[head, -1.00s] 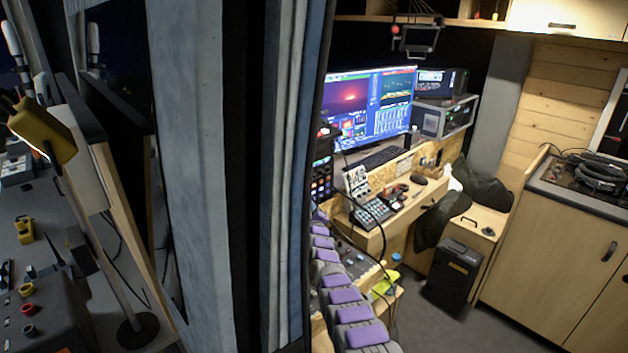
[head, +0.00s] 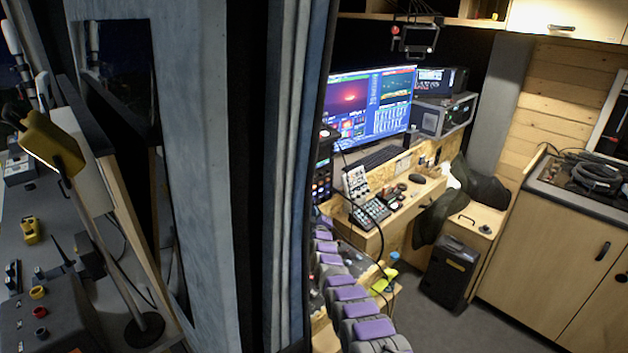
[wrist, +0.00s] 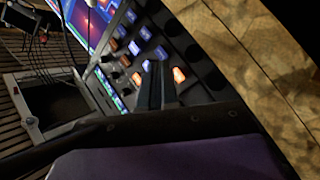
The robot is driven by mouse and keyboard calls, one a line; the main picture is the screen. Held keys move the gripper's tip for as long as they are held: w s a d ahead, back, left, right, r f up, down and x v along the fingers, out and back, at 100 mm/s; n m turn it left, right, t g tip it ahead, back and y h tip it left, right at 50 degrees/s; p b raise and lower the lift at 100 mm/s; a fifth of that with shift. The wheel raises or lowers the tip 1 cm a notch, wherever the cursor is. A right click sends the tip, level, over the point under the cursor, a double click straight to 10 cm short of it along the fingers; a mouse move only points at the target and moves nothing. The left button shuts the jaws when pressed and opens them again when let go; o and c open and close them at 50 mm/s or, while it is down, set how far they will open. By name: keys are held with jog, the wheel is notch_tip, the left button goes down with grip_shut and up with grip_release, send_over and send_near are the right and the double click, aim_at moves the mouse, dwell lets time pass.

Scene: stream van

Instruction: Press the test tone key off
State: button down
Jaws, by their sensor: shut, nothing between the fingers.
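In the wrist view, a dark key panel (wrist: 135,50) carries several lit keys in orange, blue and white. No label is readable, so I cannot tell which is the test tone key. My gripper (wrist: 156,68) is shut and empty, its dark fingers over the panel. A blue-white key (wrist: 147,65) shows just left of the fingertips and an orange lit key (wrist: 179,75) just right. The fingers hide part of the panel, and I cannot tell if they touch it. In the head view the lit panel (head: 322,180) stands left of the monitor; my fingertips are not discernible there.
A dark pillar and grey-blue curtain (head: 290,180) stand close left of the panel. A large monitor (head: 370,105), a small keypad (head: 370,213) and a mixer are on the desk to its right. In the wrist view, a wood-chip board (wrist: 235,50) borders the panel. Grey floor is free at lower right.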

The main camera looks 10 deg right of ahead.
jog(key=s+d+p, duration=0.1)
jog(key=p, duration=0.1)
jog(key=s+p, duration=0.1)
jog(key=p, duration=0.2)
jog(key=s+d+p, duration=0.1)
jog(key=s+p, duration=0.1)
jog(key=shift+d+r+p, duration=0.15)
jog(key=shift+d+p, duration=0.15)
dwell(2.2)
